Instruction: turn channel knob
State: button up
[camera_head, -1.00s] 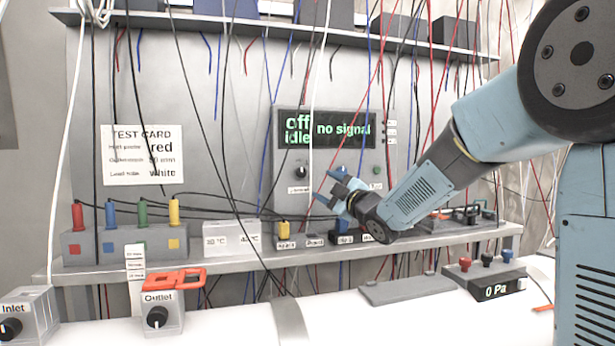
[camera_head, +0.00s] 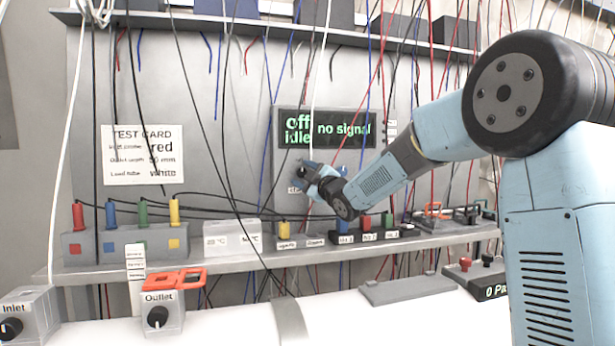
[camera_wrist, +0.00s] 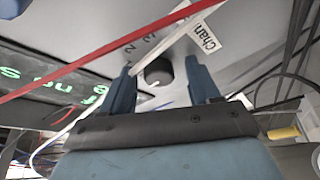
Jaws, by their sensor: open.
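The channel knob (camera_wrist: 158,73) is a small dark round knob on the grey panel (camera_head: 350,165), beside a white label (camera_wrist: 206,40) that reads "Chan". Digits are printed around it. My gripper (camera_head: 308,176) is at the panel's lower left and largely covers the knob in the head view. In the wrist view my gripper (camera_wrist: 158,68) is open, with one blue finger on each side of the knob. I cannot tell whether either finger touches it. The display (camera_head: 325,129) reads "off", "idle" and "no signal".
A white cable (camera_wrist: 170,22) and a red cable (camera_wrist: 95,60) cross the wrist view near the fingers. Many cables hang before the panel. Below it, a shelf (camera_head: 200,262) holds a block with coloured plugs (camera_head: 120,240) and small labelled boxes. A test card (camera_head: 142,155) is at left.

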jog(key=c, duration=1)
jog(key=shift+c, duration=0.2)
jog(key=shift+f+m, duration=0.1)
jog(key=shift+m, duration=0.3)
jog(key=m+t, duration=0.1)
jog(key=m, duration=0.2)
jog(key=shift+t+h, duration=0.3)
jog(key=shift+h, duration=0.1)
jog(key=shift+s+a+m+t+h, duration=0.1)
jog(key=shift+m+t+h, duration=0.45)
jog(key=shift+m, duration=1.05)
jog(key=shift+a+m+t+h, duration=0.1)
jog(key=shift+m+t+h, duration=0.45)
jog(key=shift+m, duration=1.05)
